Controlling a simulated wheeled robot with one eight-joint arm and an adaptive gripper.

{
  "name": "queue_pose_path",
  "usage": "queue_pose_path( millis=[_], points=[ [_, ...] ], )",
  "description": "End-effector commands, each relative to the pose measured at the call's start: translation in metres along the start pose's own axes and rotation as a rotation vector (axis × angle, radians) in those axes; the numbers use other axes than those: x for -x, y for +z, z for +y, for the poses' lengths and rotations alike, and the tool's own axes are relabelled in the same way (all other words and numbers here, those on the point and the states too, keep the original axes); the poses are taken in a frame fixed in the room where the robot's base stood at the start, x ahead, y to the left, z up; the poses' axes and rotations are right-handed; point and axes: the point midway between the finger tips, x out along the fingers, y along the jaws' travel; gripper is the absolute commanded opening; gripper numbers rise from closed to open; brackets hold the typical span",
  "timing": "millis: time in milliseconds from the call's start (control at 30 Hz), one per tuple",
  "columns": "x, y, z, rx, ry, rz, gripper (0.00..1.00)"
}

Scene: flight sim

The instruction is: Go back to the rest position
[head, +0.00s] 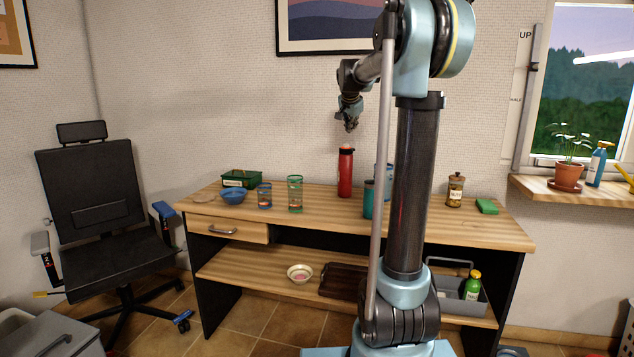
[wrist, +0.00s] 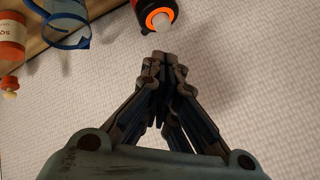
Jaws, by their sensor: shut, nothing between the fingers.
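My gripper (head: 350,124) hangs in the air above the back part of the wooden table (head: 330,205), pointing down, in the head view. In the wrist view its fingertips (wrist: 160,62) meet, and nothing is between them. A red bottle (head: 346,172) stands upright on the table below my gripper, apart from it. Its dark top with an orange ring (wrist: 157,17) shows beyond the fingertips in the wrist view. Part of the table behind my arm is hidden.
A blue bowl (head: 233,197), green basket (head: 241,178), glasses (head: 295,194), teal cup (head: 369,199), jar (head: 455,190) and green sponge (head: 487,206) stand on the table. A lower shelf holds a dish (head: 300,273) and grey caddy (head: 480,305). An office chair (head: 95,210) stands left.

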Motion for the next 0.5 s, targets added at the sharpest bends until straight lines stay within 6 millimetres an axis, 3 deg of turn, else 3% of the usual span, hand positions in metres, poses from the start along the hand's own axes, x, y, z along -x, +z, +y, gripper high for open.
queue_pose_path(
  millis=[200,500],
  points=[
    [0.035,0.049,0.074,0.138,0.056,-0.067,0.0],
    [0.072,0.126,0.178,0.339,0.113,-0.18,0.0]
  ],
)
